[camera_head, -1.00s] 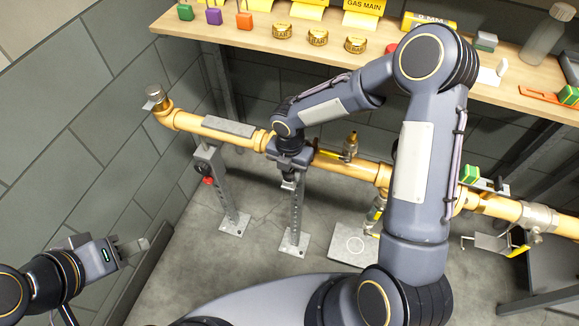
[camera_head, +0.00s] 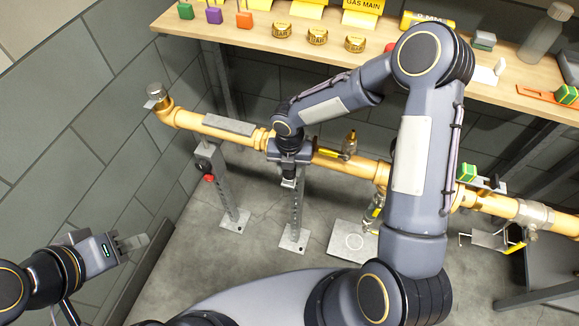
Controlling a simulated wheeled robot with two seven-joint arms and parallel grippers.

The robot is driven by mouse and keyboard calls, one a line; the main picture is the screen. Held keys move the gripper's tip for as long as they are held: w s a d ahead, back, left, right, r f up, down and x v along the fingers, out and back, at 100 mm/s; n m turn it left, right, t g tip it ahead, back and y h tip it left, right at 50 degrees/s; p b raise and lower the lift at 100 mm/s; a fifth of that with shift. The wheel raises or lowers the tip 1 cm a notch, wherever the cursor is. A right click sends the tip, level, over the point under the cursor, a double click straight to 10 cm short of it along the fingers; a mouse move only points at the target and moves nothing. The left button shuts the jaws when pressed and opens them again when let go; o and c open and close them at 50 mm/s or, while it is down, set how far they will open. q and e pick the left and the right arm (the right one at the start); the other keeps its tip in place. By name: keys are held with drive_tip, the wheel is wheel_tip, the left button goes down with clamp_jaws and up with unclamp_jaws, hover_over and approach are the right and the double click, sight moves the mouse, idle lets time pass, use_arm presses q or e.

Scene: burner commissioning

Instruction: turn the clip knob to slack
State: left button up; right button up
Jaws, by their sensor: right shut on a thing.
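My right gripper (camera_head: 289,178) points down in front of the yellow pipe (camera_head: 186,120), at the top of the middle grey support stand (camera_head: 298,205). It is shut on a small part there, which I take to be the clip knob. The fingers and wrist hide most of that part, so its angle cannot be read. A red knob (camera_head: 209,178) shows on the stand to the left, apart from my grippers. My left gripper (camera_head: 131,243) is at the lower left near the wall, away from the pipe; its finger gap is unclear.
A wooden shelf (camera_head: 280,50) with blocks, yellow caps and signs runs behind the pipe. A brass valve with a yellow handle (camera_head: 328,153) sits right of my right gripper. A grey plate (camera_head: 347,242) lies on the floor. Open floor lies between the stands.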

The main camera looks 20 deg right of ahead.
drive_tip(key=o, duration=1)
drive_tip(key=shift+r, duration=3.9)
